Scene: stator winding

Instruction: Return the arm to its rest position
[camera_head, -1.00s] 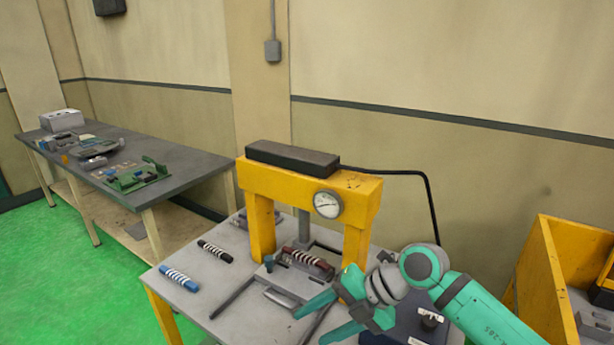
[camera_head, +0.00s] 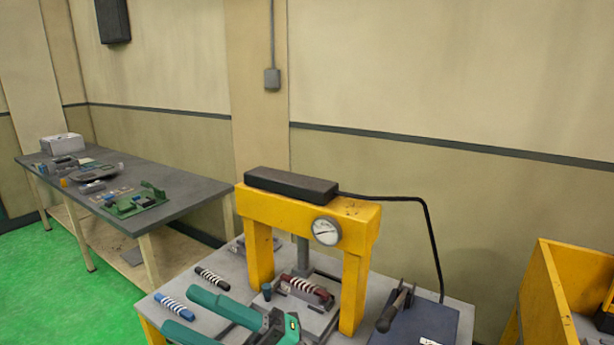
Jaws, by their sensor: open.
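A yellow press (camera_head: 359,270) with a round gauge (camera_head: 326,231) stands behind the gripper. A dark red striped piece (camera_head: 305,288) lies on the press bed between the yellow posts. The gripper looks clear of it.
A blue striped piece (camera_head: 176,308) and a black striped piece (camera_head: 212,278) lie on the table's left. A yellow bin (camera_head: 565,285) stands far right. A grey bench (camera_head: 180,185) stands left.

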